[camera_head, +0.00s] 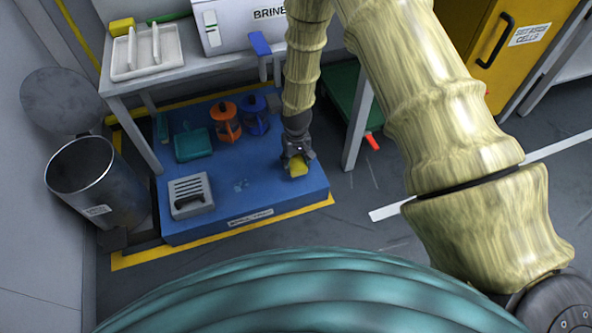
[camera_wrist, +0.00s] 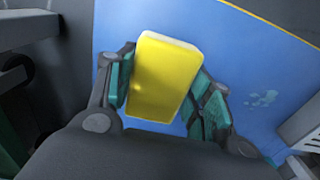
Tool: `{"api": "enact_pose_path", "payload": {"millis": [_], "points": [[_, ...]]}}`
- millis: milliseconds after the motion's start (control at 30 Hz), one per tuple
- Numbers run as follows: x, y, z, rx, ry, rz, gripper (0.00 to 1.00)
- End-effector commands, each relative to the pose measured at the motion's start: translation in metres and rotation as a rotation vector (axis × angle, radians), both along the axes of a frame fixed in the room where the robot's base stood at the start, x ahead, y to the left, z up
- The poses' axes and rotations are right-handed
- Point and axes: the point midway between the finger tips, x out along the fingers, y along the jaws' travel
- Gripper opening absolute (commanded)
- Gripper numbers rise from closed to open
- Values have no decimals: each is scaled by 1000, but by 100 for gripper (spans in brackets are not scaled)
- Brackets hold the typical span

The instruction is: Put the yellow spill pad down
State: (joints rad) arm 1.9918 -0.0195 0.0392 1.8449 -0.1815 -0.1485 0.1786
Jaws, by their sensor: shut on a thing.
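The yellow spill pad (camera_wrist: 163,78) is a yellow block with a paler edge, held between the two green-padded fingers of my gripper (camera_wrist: 165,98) in the wrist view. In the head view my gripper (camera_head: 297,163) points down over the right part of the blue spill tray (camera_head: 290,205), with the yellow spill pad (camera_head: 298,170) at its tips. The blue surface (camera_wrist: 262,62) lies below the pad in the wrist view. I cannot tell whether the pad touches it.
On the tray stand an orange lantern-like item (camera_head: 226,122), a blue one (camera_head: 253,115), a teal dustpan (camera_head: 193,143) and a grey slotted box (camera_head: 190,195). A bench leg (camera_head: 356,130) stands right of my gripper. An open metal bin (camera_head: 95,185) is at left. The tray's front middle is clear.

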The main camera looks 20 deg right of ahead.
Motion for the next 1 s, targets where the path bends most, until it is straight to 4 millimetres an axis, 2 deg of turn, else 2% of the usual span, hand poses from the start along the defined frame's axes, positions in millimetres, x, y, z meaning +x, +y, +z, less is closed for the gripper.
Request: {"api": "enact_pose_path", "payload": {"millis": [400,833,867,967,1000], "points": [[1,0,-34,0,0,-1,29],[0,0,-37,0,1,-1,29],[0,0,-37,0,0,-1,53],[0,0,-37,0,0,-1,71],[0,0,-37,0,0,-1,72]]}}
